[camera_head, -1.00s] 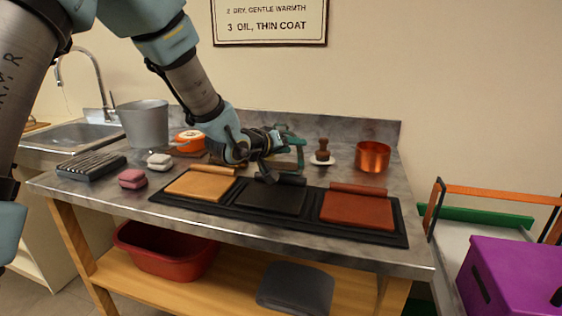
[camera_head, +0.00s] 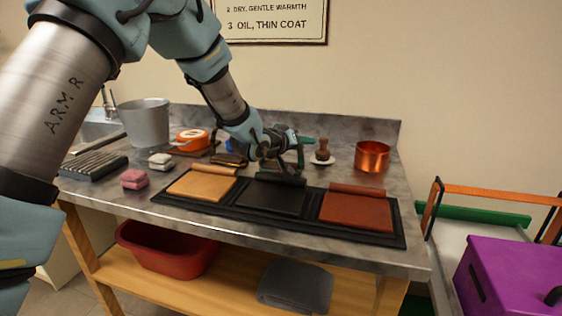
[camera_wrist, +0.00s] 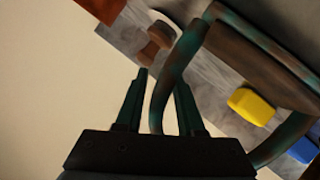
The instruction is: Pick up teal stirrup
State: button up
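The teal stirrup (camera_head: 301,150), a teal and brown patinated loop, stands on the workbench behind the dark middle pad and is partly hidden by my gripper (camera_head: 284,143) in the head view. In the wrist view the stirrup (camera_wrist: 180,58) fills the upper right, with its near side bar passing between the two fingers of my gripper (camera_wrist: 162,82). The fingers are apart, with a visible gap beside the bar. I cannot tell whether either finger touches it.
A wooden-handled brush (camera_head: 322,149) on a white dish and a copper pot (camera_head: 372,156) stand to the right. A black tray (camera_head: 399,236) with three leather pads lies in front. A yellow block (camera_wrist: 251,106) and a blue item (camera_wrist: 303,150) lie close by.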

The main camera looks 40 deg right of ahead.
grip_shut()
jog(key=shift+r, duration=0.1)
dwell(0.5)
